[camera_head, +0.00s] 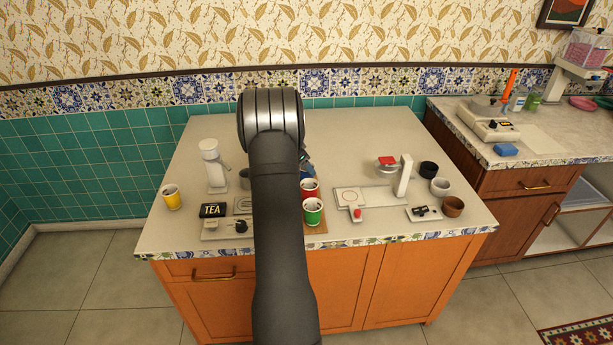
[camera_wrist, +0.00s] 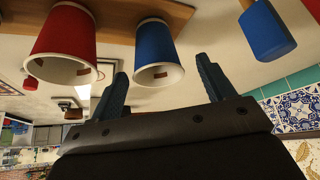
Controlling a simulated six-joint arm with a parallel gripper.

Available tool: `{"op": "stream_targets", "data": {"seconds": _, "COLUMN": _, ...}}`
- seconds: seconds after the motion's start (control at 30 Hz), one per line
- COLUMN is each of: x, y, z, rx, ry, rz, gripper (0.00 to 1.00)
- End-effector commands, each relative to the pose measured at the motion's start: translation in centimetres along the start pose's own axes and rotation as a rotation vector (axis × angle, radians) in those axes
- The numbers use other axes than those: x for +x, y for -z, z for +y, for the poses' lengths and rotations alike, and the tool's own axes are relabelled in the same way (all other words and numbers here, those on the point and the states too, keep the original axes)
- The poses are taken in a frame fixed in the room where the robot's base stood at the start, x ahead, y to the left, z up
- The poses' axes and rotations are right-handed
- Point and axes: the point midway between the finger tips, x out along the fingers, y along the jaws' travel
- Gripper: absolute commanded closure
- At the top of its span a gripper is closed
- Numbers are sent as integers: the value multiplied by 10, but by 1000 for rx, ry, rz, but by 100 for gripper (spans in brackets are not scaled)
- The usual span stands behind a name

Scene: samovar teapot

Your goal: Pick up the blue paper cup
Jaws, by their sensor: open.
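The blue paper cup (camera_wrist: 156,45) stands on a brown wooden tray (camera_wrist: 115,22) in the wrist view, which looks upside down. My gripper (camera_wrist: 163,75) is open, and the cup appears between its two dark fingers in the picture. I cannot tell how far apart in depth they are. A red paper cup (camera_wrist: 65,38) stands close beside the blue one, outside the fingers. In the head view, my arm hides the blue cup or most of it. The red cup (camera_head: 309,187) and a green cup (camera_head: 313,210) stand right of my arm.
A yellow cup (camera_head: 171,197), a TEA sign (camera_head: 212,211) and a white dispenser (camera_head: 213,165) stand on the left of the counter. A white scale-like device (camera_head: 370,195), a dark cup (camera_head: 428,169) and a brown bowl (camera_head: 453,206) are on the right. The back of the counter is largely clear.

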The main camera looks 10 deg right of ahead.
Motion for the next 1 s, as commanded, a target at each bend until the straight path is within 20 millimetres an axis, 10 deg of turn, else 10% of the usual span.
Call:
{"op": "stream_targets", "data": {"seconds": 0.57, "x": 48, "y": 3, "z": 3, "rx": -1, "ry": 0, "rz": -1, "gripper": 25}}
{"op": "stream_targets", "data": {"seconds": 0.73, "x": 47, "y": 3, "z": 3, "rx": 0, "ry": 0, "rz": -1, "gripper": 59}}
{"op": "stream_targets", "data": {"seconds": 1.0, "x": 47, "y": 3, "z": 3, "rx": 0, "ry": 0, "rz": -1, "gripper": 60}}
